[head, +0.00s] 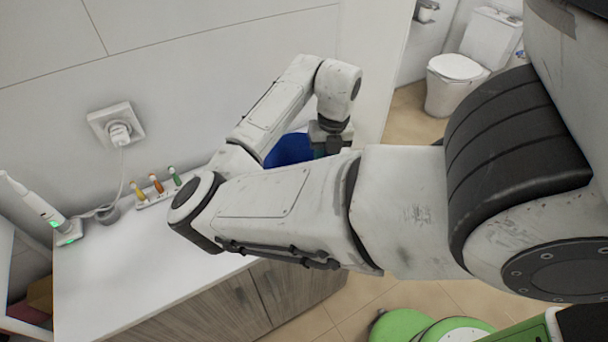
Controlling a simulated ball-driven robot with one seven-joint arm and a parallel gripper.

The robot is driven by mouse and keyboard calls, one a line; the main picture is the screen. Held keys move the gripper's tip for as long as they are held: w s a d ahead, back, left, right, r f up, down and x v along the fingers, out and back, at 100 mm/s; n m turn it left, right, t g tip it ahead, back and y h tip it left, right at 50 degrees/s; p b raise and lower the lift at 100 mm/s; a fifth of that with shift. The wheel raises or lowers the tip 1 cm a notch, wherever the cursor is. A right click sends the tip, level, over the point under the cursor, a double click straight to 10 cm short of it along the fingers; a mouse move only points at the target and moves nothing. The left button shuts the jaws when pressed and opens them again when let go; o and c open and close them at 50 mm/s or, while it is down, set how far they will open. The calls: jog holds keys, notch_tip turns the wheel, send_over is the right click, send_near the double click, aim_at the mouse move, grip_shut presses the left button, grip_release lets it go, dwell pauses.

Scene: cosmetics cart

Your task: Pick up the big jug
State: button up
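A blue vessel (288,150), which looks like the big jug, stands at the far right end of the white counter. My arm hides its lower part, and part of its right side is behind my wrist. My gripper (330,150) points down at the right edge of the blue vessel. Its fingertips are hidden behind my forearm, so I cannot tell whether it is open or shut, or whether it touches the vessel.
The white counter (130,262) is clear at its front left. A small rack (158,196) with three coloured brush heads stands by the wall. An electric toothbrush (45,213) stands at the left, its cable running to a wall socket (117,125). A toilet (458,68) is beyond the doorway.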

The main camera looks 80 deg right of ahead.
grip_shut()
dwell(1.2)
